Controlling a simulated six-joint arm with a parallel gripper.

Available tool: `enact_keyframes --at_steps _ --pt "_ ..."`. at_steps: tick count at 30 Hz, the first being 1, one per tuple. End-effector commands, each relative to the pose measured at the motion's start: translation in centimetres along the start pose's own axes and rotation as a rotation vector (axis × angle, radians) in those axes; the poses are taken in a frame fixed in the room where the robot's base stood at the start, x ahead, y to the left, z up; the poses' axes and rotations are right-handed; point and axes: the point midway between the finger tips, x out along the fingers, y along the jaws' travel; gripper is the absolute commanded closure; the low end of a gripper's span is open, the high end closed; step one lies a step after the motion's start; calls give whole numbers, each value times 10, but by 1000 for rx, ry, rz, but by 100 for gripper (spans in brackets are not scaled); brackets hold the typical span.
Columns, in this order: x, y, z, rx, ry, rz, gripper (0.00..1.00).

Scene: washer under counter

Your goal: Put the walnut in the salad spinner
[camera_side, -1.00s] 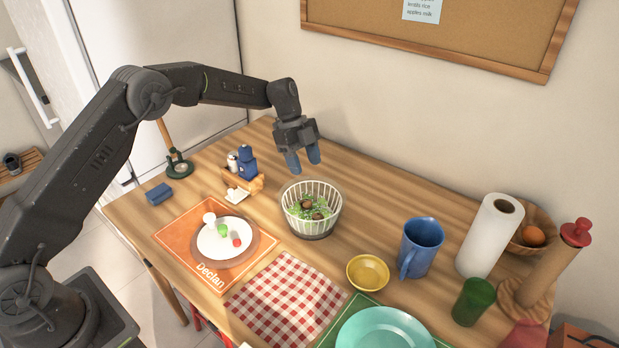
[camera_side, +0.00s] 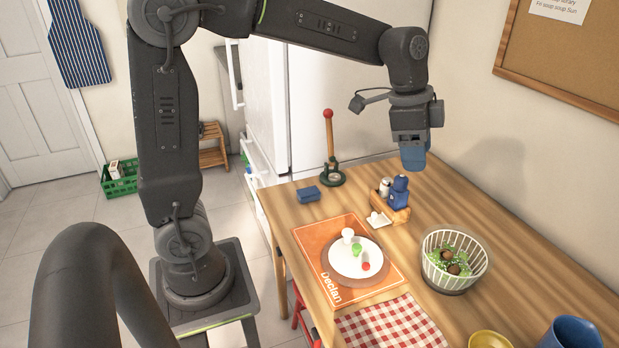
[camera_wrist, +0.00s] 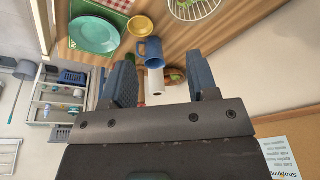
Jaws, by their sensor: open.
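The salad spinner (camera_side: 437,279), a white slatted basket, stands on the wooden table with green leaves inside. Two brown round things (camera_side: 452,269) that look like walnuts lie on the leaves; I cannot tell whether both are walnuts. The spinner's rim also shows at the top edge of the wrist view (camera_wrist: 218,5), partly cut off. My gripper (camera_side: 414,160) is in the air above the back of the table, up and to the left of the spinner. Its two blue fingers are spread apart in the wrist view (camera_wrist: 163,78), with nothing between them.
A caddy (camera_side: 400,214) with a blue bottle and shaker stands left of the spinner. A plate (camera_side: 340,268) with small items sits on an orange mat (camera_side: 312,238). A checked cloth (camera_side: 392,327), yellow bowl (camera_side: 488,340) and blue mug (camera_side: 572,334) are nearer. The wall is behind.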

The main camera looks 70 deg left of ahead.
Motion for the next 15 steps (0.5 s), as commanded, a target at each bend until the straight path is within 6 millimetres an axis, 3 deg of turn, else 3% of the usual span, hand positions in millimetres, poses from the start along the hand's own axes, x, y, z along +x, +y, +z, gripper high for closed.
enact_keyframes --at_steps 1,6,12,15 --pt "-14 17 13 -71 11 -36 46" --pt "-35 66 59 -332 58 -139 46" --pt "-35 112 110 -602 140 -229 46" --pt "-30 125 126 -693 175 -252 46"
